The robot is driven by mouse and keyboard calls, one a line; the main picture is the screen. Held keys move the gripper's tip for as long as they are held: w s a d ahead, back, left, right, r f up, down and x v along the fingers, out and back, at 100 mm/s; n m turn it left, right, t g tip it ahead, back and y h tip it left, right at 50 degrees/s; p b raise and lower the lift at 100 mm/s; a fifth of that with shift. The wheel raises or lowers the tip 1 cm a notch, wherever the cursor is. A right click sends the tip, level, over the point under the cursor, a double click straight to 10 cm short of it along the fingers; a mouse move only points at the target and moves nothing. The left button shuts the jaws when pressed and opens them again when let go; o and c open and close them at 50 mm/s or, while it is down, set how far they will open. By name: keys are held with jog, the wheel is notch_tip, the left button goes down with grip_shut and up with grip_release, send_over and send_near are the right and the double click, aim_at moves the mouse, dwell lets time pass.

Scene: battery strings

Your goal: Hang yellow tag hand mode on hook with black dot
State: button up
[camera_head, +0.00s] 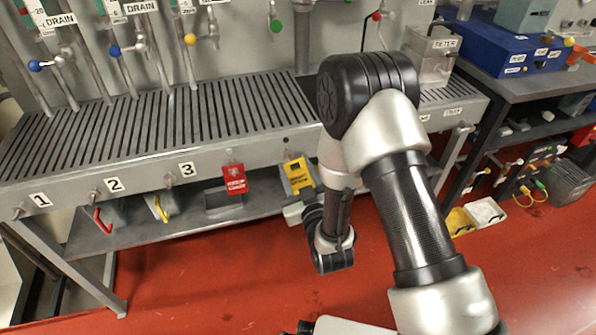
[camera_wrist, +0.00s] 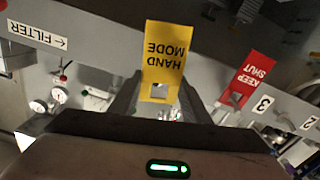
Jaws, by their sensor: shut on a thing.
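The yellow tag (camera_head: 298,176), marked HAND MODE, is in front of the bench's front rail. It also shows in the wrist view (camera_wrist: 165,55), upside down, with a square hole at its lower end in the picture. My gripper (camera_wrist: 160,98) is shut on this tag near the hole. A small black dot (camera_head: 286,139) shows on the rail just above the tag. The hook below the dot is hard to make out, and I cannot tell whether it passes through the tag's hole.
A red tag (camera_head: 234,179) hangs on the rail to the left; it reads KEEP SHUT in the wrist view (camera_wrist: 246,80). Hooks numbered 1, 2 and 3 (camera_head: 169,180) are further left. A slatted bench top (camera_head: 130,125) is above, a lower shelf (camera_head: 130,230) below. Red floor in front is clear.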

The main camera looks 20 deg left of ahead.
aim_at(291, 159)
jog(key=shift+x, duration=1.55)
jog(key=shift+w+a+f+b, duration=0.1)
jog(key=shift+w+f+b, duration=0.05)
jog(key=shift+f+b, duration=0.2)
jog(key=shift+w+a+f+b, duration=0.2)
jog(key=shift+w+f+b, duration=0.1)
jog(key=shift+b, duration=0.25)
jog(key=o, duration=1.1)
jog(key=shift+s, duration=0.1)
